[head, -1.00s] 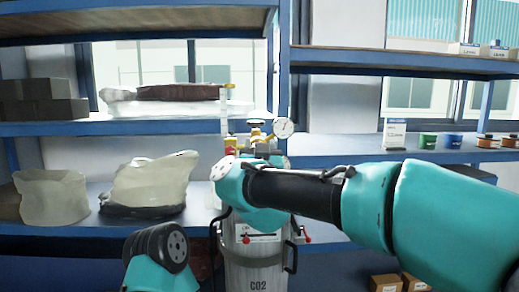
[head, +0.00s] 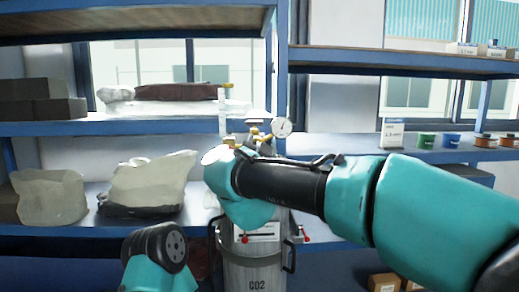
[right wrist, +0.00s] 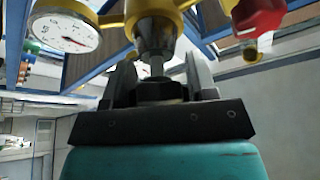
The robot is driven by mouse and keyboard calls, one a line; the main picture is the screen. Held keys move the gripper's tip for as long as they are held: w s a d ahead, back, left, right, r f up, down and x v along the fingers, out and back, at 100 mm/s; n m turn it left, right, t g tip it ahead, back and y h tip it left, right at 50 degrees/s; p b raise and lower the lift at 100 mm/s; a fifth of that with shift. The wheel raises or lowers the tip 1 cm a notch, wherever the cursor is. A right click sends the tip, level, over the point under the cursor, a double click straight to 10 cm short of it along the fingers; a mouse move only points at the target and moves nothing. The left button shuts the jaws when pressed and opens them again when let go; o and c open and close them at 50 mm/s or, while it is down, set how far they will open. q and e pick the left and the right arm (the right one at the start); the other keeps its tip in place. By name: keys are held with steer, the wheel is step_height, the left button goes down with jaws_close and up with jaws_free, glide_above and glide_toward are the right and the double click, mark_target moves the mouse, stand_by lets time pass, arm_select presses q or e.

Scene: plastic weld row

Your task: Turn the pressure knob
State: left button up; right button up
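The regulator (head: 258,138), with yellow fittings, sits atop a grey gas cylinder (head: 253,272) marked CO2; my right arm partly hides it. Its white dial gauge (head: 282,127) also shows in the right wrist view (right wrist: 68,32). My right gripper (right wrist: 162,75) is open in the right wrist view, with one finger on each side of a dark metal stem (right wrist: 157,62) below a yellow-and-dark fitting (right wrist: 157,25). Gaps show beside the stem. I cannot tell for sure which part is the pressure knob. In the head view my right gripper is hidden behind the arm. My left gripper is out of view.
A red knob (right wrist: 252,15) is close on the right in the right wrist view. Blue-framed shelves stand behind the cylinder, with pale bags (head: 150,183) to the left and small pots (head: 427,140) to the right.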

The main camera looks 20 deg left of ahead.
steer(key=o, duration=0.4)
steer(key=shift+c, duration=0.2)
steer(key=v, duration=1.7)
steer(key=shift+s, duration=0.25)
